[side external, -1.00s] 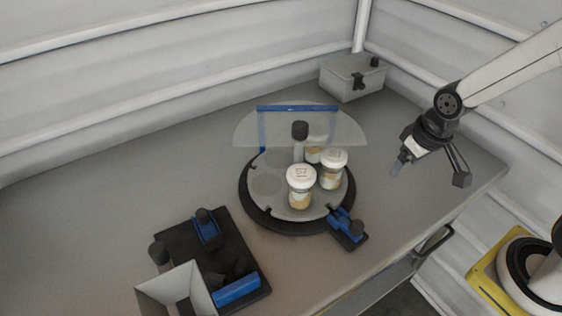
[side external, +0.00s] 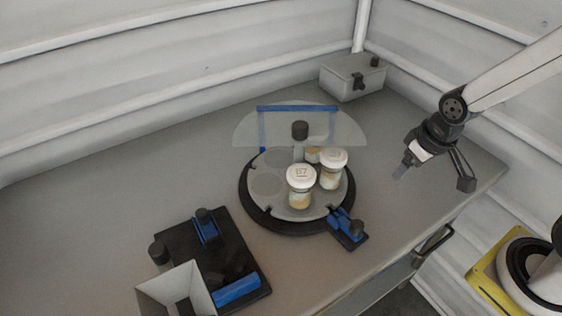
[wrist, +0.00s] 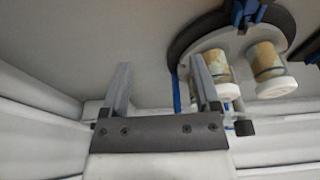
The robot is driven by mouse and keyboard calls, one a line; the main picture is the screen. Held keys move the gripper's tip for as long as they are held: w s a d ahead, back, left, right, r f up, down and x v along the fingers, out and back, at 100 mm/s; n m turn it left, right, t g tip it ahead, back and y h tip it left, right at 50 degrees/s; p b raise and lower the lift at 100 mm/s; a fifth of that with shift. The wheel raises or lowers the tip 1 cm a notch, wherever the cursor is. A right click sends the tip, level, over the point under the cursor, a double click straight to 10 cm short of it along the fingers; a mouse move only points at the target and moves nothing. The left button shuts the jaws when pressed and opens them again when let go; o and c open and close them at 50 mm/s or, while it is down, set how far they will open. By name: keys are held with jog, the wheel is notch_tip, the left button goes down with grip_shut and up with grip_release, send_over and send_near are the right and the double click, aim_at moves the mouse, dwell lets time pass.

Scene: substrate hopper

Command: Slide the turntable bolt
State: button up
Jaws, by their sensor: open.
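The round turntable (side external: 268,212) has a grey plate on a black base and carries white-lidded jars. The turntable bolt (side external: 346,226), a blue block with a black knob, sits at its front right rim on a small black mount. In the wrist view the blue bolt (wrist: 246,12) is at the top edge, partly cut off. My gripper (side external: 400,172) is open and empty, above the table to the right of the bolt and apart from it. Its two fingers show in the wrist view (wrist: 163,85), with nothing between them.
A clear screen with a blue frame (side external: 296,108) stands across the turntable. A grey lidded box (side external: 350,80) is at the back. A black fixture with blue parts (side external: 225,228) and a white open bin (side external: 160,290) are at front left. Table between bolt and gripper is clear.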

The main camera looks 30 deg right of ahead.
jog(key=shift+c, duration=0.2)
jog(key=shift+c, duration=0.6)
jog(key=n+g, duration=0.1)
jog(key=g, duration=0.1)
send_over(358, 224)
jog(key=w, duration=0.2)
jog(key=f, duration=0.3)
jog(key=shift+w+d+f, duration=0.15)
jog(key=shift+d, duration=0.25)
jog(key=shift+a+f+g, duration=0.2)
jog(key=shift+a+g, duration=0.1)
jog(key=shift+a, duration=0.25)
jog(key=shift+s, duration=0.2)
jog(key=shift+s+d, duration=0.15)
jog(key=shift+s, duration=0.8)
jog(key=shift+f, duration=2.45)
